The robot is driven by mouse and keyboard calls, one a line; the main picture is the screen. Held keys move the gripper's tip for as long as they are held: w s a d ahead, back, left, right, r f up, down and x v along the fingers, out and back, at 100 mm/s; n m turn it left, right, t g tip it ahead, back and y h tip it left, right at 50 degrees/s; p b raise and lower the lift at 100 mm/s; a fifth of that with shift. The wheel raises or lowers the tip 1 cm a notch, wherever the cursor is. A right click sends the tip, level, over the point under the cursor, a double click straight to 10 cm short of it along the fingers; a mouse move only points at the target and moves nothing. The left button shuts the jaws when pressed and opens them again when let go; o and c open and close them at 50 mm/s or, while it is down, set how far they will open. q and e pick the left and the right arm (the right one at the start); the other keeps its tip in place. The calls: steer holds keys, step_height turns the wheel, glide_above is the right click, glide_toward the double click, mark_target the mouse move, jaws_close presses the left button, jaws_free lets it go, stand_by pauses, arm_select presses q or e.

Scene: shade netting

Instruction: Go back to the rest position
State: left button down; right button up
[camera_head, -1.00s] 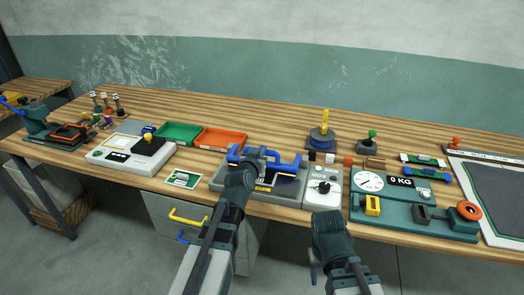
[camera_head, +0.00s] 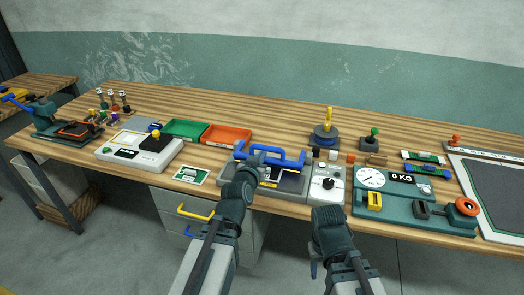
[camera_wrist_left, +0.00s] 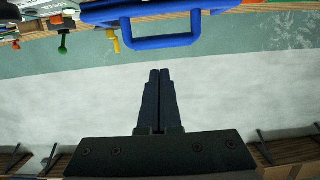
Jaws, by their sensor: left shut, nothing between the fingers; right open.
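My left gripper (camera_head: 258,158) is raised over the front edge of the workbench, in front of a blue-handled press (camera_head: 290,163). In the left wrist view its two dark fingers (camera_wrist_left: 158,74) are shut together with nothing between them. The blue handle (camera_wrist_left: 160,42) lies beyond the fingertips there, with a visible gap. My right gripper (camera_head: 328,228) is low in front of the bench, below the grey control box; its fingers are mostly hidden by the wrist. It holds nothing that I can see.
The workbench (camera_head: 150,95) carries a white scale (camera_head: 125,152), green tray (camera_head: 186,129), orange tray (camera_head: 227,134), a teal weighing unit (camera_head: 400,206) and a framed screen (camera_head: 495,185). Drawers with a yellow handle (camera_head: 195,211) stand below. The floor in front is open.

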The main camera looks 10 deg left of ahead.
arm_select(q)
steer(key=s+d+f+m+g+h+p, duration=0.2)
steer(key=s+d+f+m+g, duration=0.1)
steer(key=s+d+f+g, duration=0.75)
steer(key=s+f+g+y, duration=0.2)
steer(key=s, duration=0.5)
steer(key=s+d+f+g+y, duration=0.1)
steer(key=s+f+g+y, duration=0.1)
steer(key=s, duration=0.5)
steer(key=shift+s+d+f+g, duration=0.2)
steer(key=shift+s+g, duration=0.15)
steer(key=shift+g, duration=0.4)
arm_select(e)
steer(key=shift+s+r, duration=0.25)
steer(key=shift+r, duration=1)
